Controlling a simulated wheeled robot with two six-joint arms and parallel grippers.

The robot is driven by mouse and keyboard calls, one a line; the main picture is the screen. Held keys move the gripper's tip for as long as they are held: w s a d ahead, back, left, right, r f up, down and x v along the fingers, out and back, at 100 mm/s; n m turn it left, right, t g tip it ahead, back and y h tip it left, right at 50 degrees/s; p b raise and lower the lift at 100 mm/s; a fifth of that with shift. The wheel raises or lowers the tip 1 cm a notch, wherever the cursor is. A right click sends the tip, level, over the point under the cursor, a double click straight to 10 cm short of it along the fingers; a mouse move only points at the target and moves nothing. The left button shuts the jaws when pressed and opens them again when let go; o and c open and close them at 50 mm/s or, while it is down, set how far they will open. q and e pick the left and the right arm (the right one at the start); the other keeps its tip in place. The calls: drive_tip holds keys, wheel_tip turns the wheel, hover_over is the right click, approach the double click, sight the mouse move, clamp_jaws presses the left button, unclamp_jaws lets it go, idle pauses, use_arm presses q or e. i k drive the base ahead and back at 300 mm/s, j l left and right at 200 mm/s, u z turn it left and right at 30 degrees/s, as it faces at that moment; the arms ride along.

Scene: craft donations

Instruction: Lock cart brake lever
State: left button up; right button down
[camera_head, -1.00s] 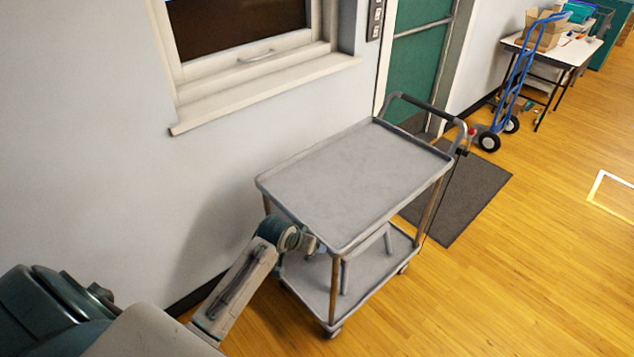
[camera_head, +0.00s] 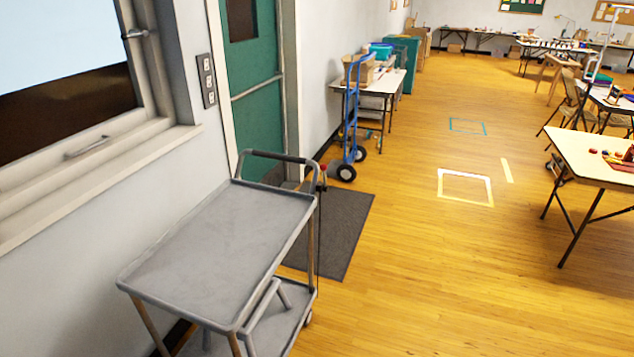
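The grey two-tier cart (camera_head: 222,250) stands against the wall at the lower left, its top tray empty. Its push handle (camera_head: 276,157) rises at the far end, toward the green door. A small red knob (camera_head: 323,168), which appears to be the brake lever's end, shows at the right side of the handle. The lever itself is too small to tell its position. Neither of my grippers is in view.
A dark floor mat (camera_head: 338,232) lies right of the cart. A blue hand truck (camera_head: 351,125) stands beyond it, before a cluttered table (camera_head: 392,80). A white-topped table (camera_head: 592,160) is at the right. The middle floor is clear.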

sight(326, 188)
drive_tip(key=i+l, duration=1.1)
drive_tip(key=i, duration=0.2)
drive_tip(key=u, duration=1.6)
